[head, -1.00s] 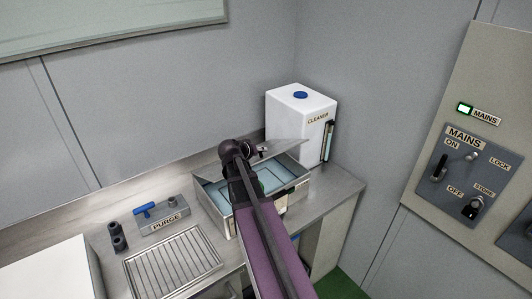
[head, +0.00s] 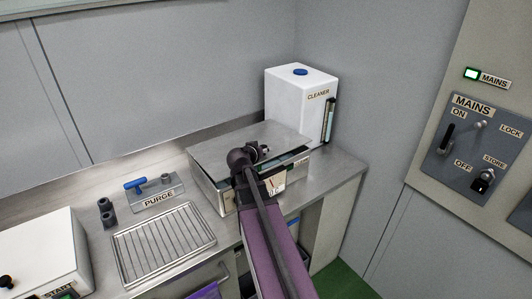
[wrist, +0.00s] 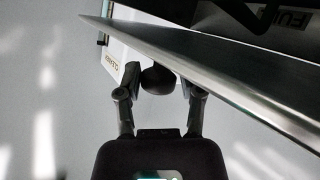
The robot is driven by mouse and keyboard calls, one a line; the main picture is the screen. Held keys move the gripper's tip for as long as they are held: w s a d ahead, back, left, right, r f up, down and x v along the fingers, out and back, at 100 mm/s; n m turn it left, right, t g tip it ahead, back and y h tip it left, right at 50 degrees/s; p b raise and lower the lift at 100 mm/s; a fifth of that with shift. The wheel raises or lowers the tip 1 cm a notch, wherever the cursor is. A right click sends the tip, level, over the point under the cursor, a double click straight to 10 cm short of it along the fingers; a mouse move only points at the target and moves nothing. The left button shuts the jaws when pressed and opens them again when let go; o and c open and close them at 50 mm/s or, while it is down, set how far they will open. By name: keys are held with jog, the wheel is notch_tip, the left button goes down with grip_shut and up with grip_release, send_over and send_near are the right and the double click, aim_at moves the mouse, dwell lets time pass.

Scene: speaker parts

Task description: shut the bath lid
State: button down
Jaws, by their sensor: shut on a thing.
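The bath (head: 216,194) is a metal box on the steel bench, in front of the white cleaner tank. Its flat grey lid (head: 222,150) lies low over it, with a gap still showing along the right side. My gripper (head: 262,153) is at the lid's front edge, partly hidden by my own wrist and arm. In the wrist view, my gripper's fingers (wrist: 158,88) are closed on a dark round knob (wrist: 157,78) at the edge of the lid (wrist: 215,68).
The cleaner tank (head: 297,108) stands behind the bath at the right. A purge block with a blue handle (head: 157,193), a wire rack (head: 163,243) and dark cylinders (head: 106,212) are to the left. The mains panel (head: 471,145) is on the right.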

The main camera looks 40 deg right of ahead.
jog(key=shift+s+f+b, duration=0.2)
jog(key=shift+f+b, duration=0.45)
jog(key=shift+f, duration=0.2)
jog(key=shift+s+f+b, duration=0.15)
jog(key=shift+f+b, duration=0.5)
jog(key=shift+f, duration=0.2)
jog(key=shift+r, duration=0.15)
jog(key=shift+c, duration=1.5)
grip_release()
jog(key=shift+r+p, duration=0.15)
jog(key=shift+p, duration=0.15)
